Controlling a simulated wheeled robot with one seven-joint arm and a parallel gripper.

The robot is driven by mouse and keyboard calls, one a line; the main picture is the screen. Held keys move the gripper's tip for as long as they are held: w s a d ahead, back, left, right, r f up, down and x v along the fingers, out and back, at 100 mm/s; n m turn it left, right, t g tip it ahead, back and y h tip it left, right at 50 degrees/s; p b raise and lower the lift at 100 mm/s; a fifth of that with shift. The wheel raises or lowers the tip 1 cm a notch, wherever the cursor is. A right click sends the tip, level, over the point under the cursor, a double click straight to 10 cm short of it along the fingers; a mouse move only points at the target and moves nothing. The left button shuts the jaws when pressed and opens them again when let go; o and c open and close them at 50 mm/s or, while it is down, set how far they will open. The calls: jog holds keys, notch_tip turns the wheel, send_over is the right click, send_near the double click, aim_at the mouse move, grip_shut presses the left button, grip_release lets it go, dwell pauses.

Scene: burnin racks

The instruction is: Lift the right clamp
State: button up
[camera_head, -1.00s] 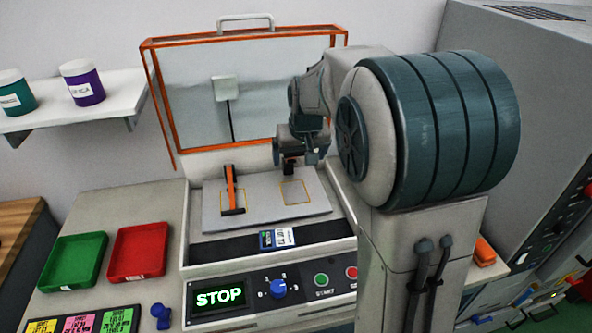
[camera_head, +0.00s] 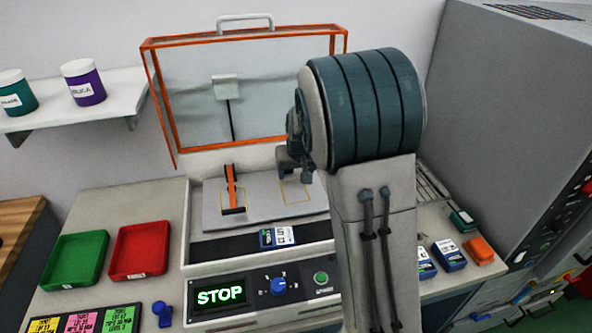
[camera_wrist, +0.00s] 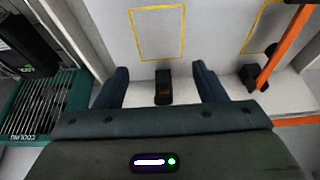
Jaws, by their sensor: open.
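The right clamp (camera_wrist: 163,88) shows in the wrist view as a dark block with a little dull orange on it. It lies between the two blue-grey fingers of my gripper (camera_wrist: 162,84), which are open with a gap on each side. In the head view my gripper (camera_head: 293,168) is over the right side of the machine's plate, largely hidden behind my arm, and the right clamp cannot be made out there. The left clamp (camera_head: 230,188), an orange bar with a black foot, stands on the plate and also shows in the wrist view (camera_wrist: 285,46).
The plate (camera_head: 266,196) carries yellow outlined squares. An orange-framed clear lid (camera_head: 190,100) stands raised behind it. A labelled card (camera_head: 277,237) lies in front on a dark strip. Green (camera_head: 72,260) and red (camera_head: 139,250) trays sit left. A green cooling rack (camera_wrist: 40,105) is beside the machine.

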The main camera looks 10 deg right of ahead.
grip_shut()
jog(key=c, duration=1.2)
grip_release()
jog(key=o, duration=1.9)
jog(key=shift+o, duration=0.2)
jog(key=shift+r, duration=0.1)
jog(key=b+v, duration=0.1)
jog(key=v, duration=1.2)
jog(key=shift+r, duration=0.3)
jog(key=shift+s, duration=0.1)
